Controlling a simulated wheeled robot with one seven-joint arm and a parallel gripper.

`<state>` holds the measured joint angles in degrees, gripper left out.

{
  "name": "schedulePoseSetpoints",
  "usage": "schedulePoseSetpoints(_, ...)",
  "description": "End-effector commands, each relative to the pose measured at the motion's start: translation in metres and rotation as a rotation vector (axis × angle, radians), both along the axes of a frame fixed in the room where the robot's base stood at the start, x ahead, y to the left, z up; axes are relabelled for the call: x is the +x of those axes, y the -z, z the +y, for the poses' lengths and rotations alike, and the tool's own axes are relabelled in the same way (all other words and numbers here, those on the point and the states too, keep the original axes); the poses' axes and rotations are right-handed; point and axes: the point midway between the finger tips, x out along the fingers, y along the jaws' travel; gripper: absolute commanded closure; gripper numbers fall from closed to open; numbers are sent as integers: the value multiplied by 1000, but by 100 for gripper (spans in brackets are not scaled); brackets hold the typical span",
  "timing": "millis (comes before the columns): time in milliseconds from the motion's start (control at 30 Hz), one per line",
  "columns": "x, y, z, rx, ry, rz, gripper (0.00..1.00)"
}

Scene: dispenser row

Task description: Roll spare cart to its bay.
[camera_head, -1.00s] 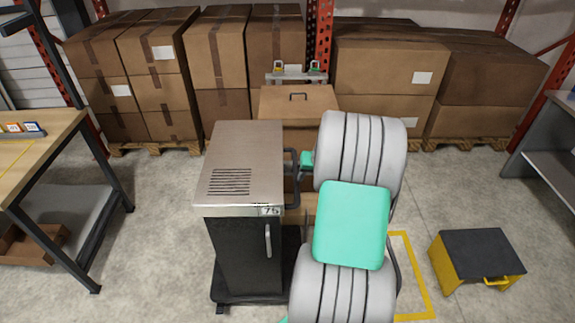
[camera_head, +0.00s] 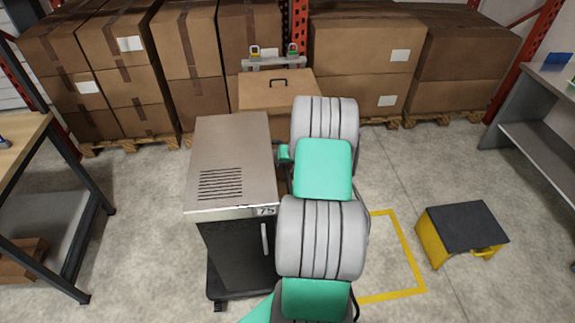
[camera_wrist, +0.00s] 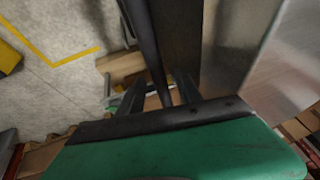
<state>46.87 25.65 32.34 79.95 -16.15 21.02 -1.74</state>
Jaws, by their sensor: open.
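The cart (camera_head: 232,160) is a dark cabinet with a metal top and a "75" label, on a low black base. It stands left of my arm in the head view; its metal side (camera_wrist: 240,50) fills the right of the wrist view. A yellow floor outline (camera_head: 410,255), seemingly a bay, lies right of the cart, partly behind my arm. My gripper (camera_wrist: 158,88) is open at the cart's right side. A dark handle bar (camera_wrist: 148,45) runs between its spread fingers; contact cannot be told. My arm hides the handle in the head view.
A yellow-black step stool (camera_head: 462,235) stands right of the outline. A wooden-topped bench (camera_head: 22,140) is at left, a grey shelf unit (camera_head: 535,140) at right. Stacked boxes (camera_head: 365,65) line the back. A brown case (camera_head: 276,92) stands behind the cart. Open floor lies between outline and stool.

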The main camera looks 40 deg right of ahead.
Motion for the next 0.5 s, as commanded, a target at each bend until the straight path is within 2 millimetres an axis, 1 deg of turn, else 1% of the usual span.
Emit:
schedulePoseSetpoints(133, -1, 0, -1, 0, 1, 1, 59)
schedulePoseSetpoints(500, -1, 0, -1, 0, 2, 0, 90)
